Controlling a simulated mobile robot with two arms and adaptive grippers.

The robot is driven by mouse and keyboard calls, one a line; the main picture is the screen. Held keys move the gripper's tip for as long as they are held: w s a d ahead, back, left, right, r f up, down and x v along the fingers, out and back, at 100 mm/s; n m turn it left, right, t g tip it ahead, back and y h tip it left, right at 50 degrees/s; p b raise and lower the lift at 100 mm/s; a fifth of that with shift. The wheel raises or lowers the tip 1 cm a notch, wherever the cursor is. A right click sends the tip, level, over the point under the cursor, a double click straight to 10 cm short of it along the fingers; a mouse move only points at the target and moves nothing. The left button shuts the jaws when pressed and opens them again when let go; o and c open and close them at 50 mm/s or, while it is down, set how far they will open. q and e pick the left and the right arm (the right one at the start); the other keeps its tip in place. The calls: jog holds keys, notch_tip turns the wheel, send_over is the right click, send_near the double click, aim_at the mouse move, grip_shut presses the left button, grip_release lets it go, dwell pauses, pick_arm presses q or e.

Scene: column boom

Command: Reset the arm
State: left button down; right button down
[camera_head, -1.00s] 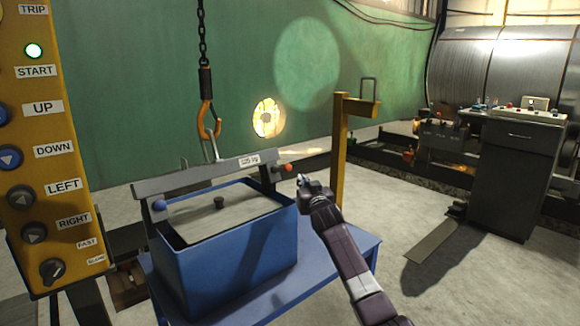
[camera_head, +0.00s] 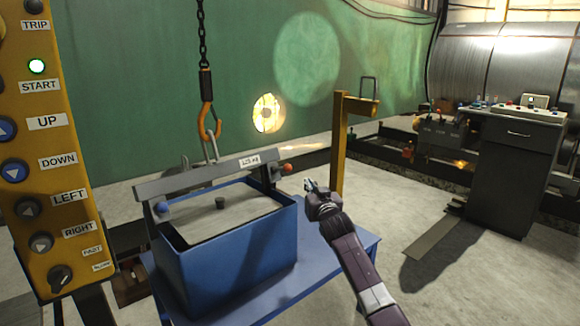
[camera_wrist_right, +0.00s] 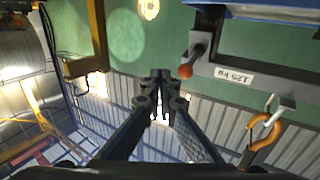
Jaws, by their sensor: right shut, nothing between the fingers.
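My right gripper (camera_head: 312,186) is shut and empty, held in the air just right of the blue box's far right corner in the head view. In the right wrist view its fingers (camera_wrist_right: 160,78) meet at the tips with nothing between them. My right arm reaches up from the bottom right. The lifting beam (camera_head: 205,176) lies over the blue box (camera_head: 235,250), with a red knob (camera_head: 287,169) at its right end, left of and apart from my gripper. My left gripper is not in view.
An orange crane hook (camera_head: 208,122) hangs on a chain at the beam. The blue table (camera_head: 325,272) carries the box. A yellow post (camera_head: 340,145) stands behind my gripper. A yellow control pendant (camera_head: 40,160) fills the left edge. A dark cabinet (camera_head: 510,185) stands right, with open floor before it.

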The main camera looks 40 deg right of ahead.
jog(key=shift+s+p, duration=0.85)
jog(key=shift+s, duration=0.4)
